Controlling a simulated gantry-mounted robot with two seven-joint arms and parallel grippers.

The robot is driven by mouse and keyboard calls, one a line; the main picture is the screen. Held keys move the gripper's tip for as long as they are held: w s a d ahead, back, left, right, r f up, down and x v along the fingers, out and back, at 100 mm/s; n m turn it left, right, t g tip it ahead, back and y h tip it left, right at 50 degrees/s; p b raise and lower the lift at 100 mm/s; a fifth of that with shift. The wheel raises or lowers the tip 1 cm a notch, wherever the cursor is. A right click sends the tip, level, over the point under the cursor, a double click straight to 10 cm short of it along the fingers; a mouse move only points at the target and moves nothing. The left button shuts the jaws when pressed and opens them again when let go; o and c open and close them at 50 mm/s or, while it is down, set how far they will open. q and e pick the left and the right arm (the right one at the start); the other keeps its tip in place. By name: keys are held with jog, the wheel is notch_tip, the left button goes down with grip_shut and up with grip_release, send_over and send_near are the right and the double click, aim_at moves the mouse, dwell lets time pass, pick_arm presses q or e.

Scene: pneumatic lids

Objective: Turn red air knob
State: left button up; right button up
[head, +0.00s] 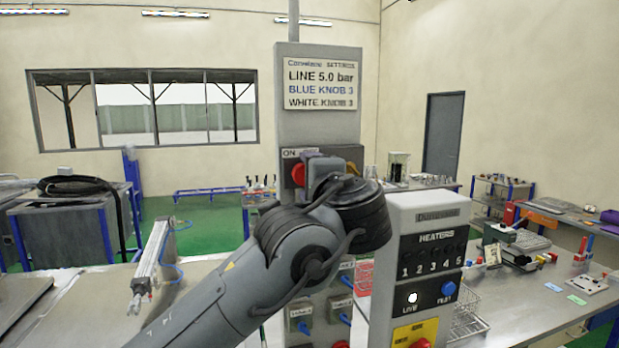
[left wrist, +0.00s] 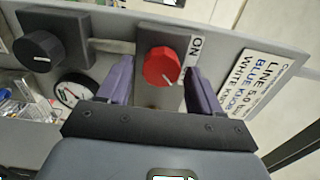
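The red air knob (left wrist: 160,68) sits on a grey plate on the panel, beside the ON label (left wrist: 196,45). In the head view a part of the red knob (head: 298,174) shows at the left edge of my arm. My left gripper (left wrist: 158,75) is open, with one purple finger on each side of the red knob and a visible gap to it. My left arm hides most of the gripper and the panel's middle in the head view. My right gripper is not in view.
A black knob (left wrist: 38,50) and a round gauge (left wrist: 74,90) are beside the red knob. The settings sign (head: 321,84) is above on the panel (head: 349,118). A heaters box (head: 400,225) stands close to the right of my arm.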

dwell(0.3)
pick_arm(q)
jog(key=b+v, duration=0.3)
jog(key=v, duration=0.7)
jog(key=shift+s+d, duration=0.15)
jog(key=shift+s, duration=0.2)
